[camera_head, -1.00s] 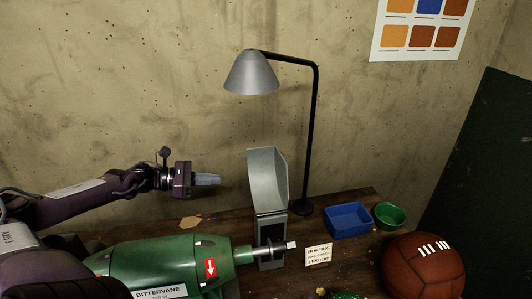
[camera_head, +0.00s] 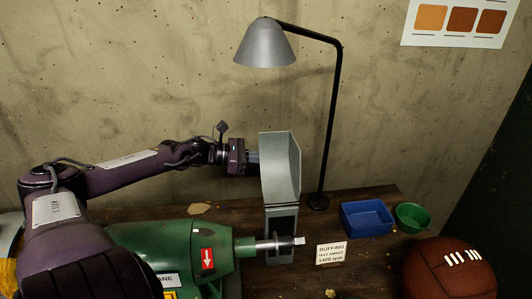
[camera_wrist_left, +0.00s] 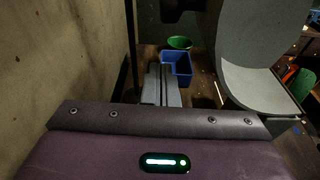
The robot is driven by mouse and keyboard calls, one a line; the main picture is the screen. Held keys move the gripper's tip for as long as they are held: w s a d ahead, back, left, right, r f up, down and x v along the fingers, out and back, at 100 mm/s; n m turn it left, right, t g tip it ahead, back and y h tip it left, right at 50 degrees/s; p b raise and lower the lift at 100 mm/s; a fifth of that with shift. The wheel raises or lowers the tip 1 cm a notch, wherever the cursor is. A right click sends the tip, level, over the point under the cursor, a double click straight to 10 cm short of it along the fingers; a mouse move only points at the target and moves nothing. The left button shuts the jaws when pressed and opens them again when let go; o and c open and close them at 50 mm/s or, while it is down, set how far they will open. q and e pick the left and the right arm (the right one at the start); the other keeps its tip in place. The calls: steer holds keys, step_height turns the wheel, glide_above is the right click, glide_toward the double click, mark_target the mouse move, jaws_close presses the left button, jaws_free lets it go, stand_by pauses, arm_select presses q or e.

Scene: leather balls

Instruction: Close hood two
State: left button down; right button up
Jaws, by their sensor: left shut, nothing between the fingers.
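A grey metal hood (camera_head: 281,168) stands raised and upright above the shaft end of the green buffing machine (camera_head: 185,255). It is the only hood I see, and I see no mark naming it hood two. My left gripper (camera_head: 254,163) is shut and empty, its fingertips right by the hood's left side in the head view; I cannot tell if they touch. In the left wrist view the shut fingers (camera_wrist_left: 163,86) point forward and the curved hood (camera_wrist_left: 262,75) stands to their right, with a gap showing. My right gripper is not in view.
A lamp (camera_head: 265,45) on a black post stands behind the hood, near the wall. A blue bin (camera_head: 366,220), a green bowl (camera_head: 413,217), a small sign (camera_head: 331,254) and a brown leather ball (camera_head: 448,272) are to the right. Free air lies above the machine.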

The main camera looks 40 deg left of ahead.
mark_target(264, 146)
arm_select(q)
steer(key=shift+w+d, duration=0.25)
steer(key=shift+d, duration=0.05)
steer(key=shift+w+d+b, duration=0.2)
steer(key=shift+b, duration=0.15)
steer(key=r+p, duration=0.3)
steer(key=shift+s+a+p, duration=0.15)
steer(key=shift+s+p, duration=0.05)
steer(key=shift+p, duration=0.1)
steer(key=shift+s+r+p, duration=0.2)
steer(key=shift+r+p, duration=0.15)
steer(key=shift+r, duration=0.1)
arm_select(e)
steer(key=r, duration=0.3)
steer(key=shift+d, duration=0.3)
arm_select(q)
steer(key=shift+w, duration=0.1)
steer(key=shift+a+r, duration=0.1)
steer(key=shift+a, duration=0.1)
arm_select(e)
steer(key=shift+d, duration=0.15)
